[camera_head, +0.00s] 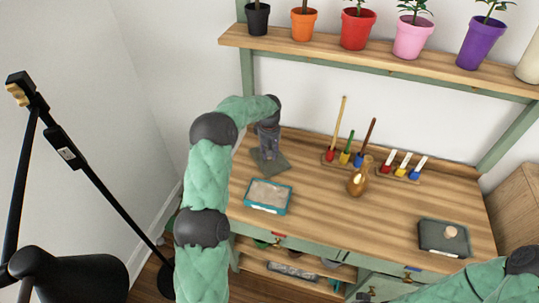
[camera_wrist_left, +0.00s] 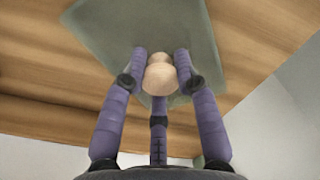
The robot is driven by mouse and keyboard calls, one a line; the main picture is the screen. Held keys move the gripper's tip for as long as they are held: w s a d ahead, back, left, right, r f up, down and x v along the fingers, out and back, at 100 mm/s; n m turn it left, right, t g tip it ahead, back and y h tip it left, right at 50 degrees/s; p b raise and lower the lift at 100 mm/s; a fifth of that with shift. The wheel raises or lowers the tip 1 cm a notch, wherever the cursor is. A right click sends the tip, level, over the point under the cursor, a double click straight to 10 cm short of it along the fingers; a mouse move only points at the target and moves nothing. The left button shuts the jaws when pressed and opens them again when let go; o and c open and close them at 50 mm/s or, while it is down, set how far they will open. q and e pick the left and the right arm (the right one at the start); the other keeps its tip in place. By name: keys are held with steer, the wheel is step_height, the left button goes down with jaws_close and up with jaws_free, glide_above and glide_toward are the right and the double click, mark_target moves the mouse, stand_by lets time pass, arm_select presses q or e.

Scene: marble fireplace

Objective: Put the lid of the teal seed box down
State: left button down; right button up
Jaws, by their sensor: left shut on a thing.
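The open teal seed box (camera_head: 289,198) stands near the front left of the wooden bench, with pale brown contents. Behind it, at the back left, the grey-green lid (camera_head: 283,164) is under my left gripper (camera_head: 269,154). In the left wrist view, the three purple fingers of my left gripper (camera_wrist_left: 160,75) are shut around the lid's round pale knob (camera_wrist_left: 158,78). The lid's flat plate (camera_wrist_left: 120,25) is beyond it, over wood. I cannot tell whether the lid touches the bench. My right arm shows at the bottom right; its gripper is out of view.
A dark grey-green lidded box (camera_head: 437,247) is at the bench's right. A brown jug (camera_head: 356,184) and racks of coloured tools (camera_head: 402,172) stand at the back. Potted plants line the shelf (camera_head: 400,70) above. The bench middle (camera_head: 340,220) is clear.

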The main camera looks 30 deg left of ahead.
arm_select(q)
steer(key=shift+r, duration=0.15)
steer(key=c, duration=0.9)
jaws_free()
steer(key=shift+c, duration=0.2)
step_height(320, 180, up, 12)
steer(key=p, duration=0.4)
